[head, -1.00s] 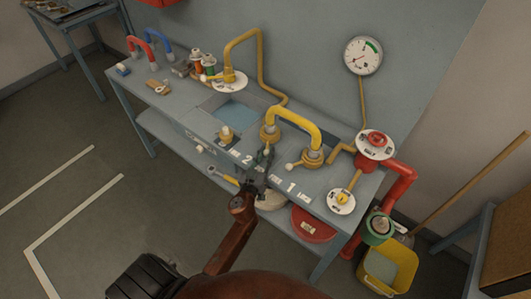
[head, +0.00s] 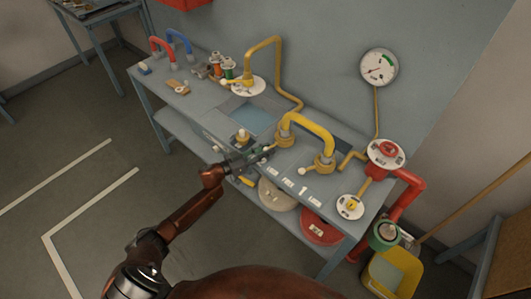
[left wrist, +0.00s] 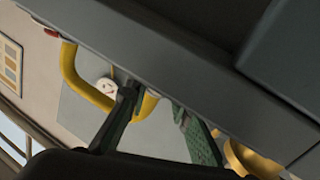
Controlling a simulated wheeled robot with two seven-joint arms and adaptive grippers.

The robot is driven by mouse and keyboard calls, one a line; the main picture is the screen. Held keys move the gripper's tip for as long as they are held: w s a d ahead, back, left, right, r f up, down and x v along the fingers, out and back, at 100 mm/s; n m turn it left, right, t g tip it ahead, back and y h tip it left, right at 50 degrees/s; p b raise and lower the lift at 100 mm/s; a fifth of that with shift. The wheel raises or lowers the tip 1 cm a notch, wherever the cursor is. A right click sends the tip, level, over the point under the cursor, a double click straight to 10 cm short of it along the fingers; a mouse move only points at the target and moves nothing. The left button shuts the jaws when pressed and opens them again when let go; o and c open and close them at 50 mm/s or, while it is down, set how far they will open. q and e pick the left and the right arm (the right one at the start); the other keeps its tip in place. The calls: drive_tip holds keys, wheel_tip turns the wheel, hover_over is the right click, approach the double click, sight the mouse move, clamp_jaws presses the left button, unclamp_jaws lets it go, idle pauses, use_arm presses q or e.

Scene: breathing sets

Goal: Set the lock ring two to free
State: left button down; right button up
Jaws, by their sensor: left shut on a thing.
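Lock ring two (head: 284,139) is the brass collar at the left foot of the yellow bent hose (head: 312,127). Its short lever with a white knob (head: 267,147) points left and towards the front. My left gripper (head: 254,156) is at this lever, low over the bench front, and is shut on it; the fingers hide most of the contact. In the left wrist view, the green-padded fingers (left wrist: 160,125) stand with a brass part (left wrist: 250,158) beside them at lower right. The right gripper is not in view.
A brass post with a white top (head: 242,136) stands left of my gripper. A red valve (head: 386,153) and yellow bucket (head: 393,270) are at right. The floor at left is clear.

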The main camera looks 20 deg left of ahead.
use_arm(q)
drive_tip(key=shift+w+a+m+g+h+b, duration=0.25)
drive_tip(key=shift+a+m+g+h+b, duration=0.2)
drive_tip(key=shift+g+h, duration=0.2)
drive_tip(key=c, duration=1.9)
unclamp_jaws()
drive_tip(key=shift+d, duration=0.2)
drive_tip(key=shift+o, duration=0.9)
drive_tip(key=shift+a, duration=0.1)
drive_tip(key=shift+s+a, duration=0.1)
drive_tip(key=v, duration=1.1)
drive_tip(key=shift+s+a, duration=0.25)
drive_tip(key=shift+s, duration=0.05)
drive_tip(key=shift+f, duration=0.15)
